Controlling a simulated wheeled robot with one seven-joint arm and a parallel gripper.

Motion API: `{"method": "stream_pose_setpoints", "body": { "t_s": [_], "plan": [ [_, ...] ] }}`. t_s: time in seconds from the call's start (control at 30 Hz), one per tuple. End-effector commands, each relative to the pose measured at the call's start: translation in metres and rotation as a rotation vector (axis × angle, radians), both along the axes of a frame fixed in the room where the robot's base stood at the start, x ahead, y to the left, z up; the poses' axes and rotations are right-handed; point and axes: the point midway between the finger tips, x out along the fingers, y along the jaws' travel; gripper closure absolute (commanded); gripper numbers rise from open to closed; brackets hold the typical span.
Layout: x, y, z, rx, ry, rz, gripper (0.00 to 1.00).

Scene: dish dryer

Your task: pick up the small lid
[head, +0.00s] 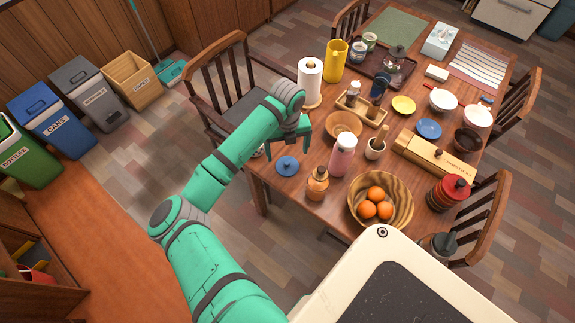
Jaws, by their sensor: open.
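A small round blue lid with a dark knob (287,167) lies on the wooden table near its left edge. My gripper (288,148) is open and empty, just behind and above the lid in the head view. Its two green fingers are spread apart, pointing down. The exact height of the fingertips over the table is hard to tell. Another blue round piece (429,129), which may be a larger lid or a dish, lies farther right on the table.
A pink bottle (343,156) and an orange jar (317,183) stand right of the lid. A wooden bowl (342,122) and paper towel roll (311,80) stand beyond. A bowl of oranges (402,212) is at the front. A chair (232,88) stands at the table's left.

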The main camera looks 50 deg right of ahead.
Motion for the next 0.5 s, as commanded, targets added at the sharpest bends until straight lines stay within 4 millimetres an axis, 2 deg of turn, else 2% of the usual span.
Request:
{"method": "stream_pose_setpoints", "body": {
  "t_s": [0.1, 0.33, 0.5],
  "plan": [
    [-0.001, 0.0, -0.014, 0.0, 0.001, 0.001, 0.13],
    [-0.001, 0.001, -0.029, 0.0, 0.001, 0.003, 0.13],
    [-0.001, 0.003, -0.054, 0.0, 0.002, 0.002, 0.13]
  ]
}}
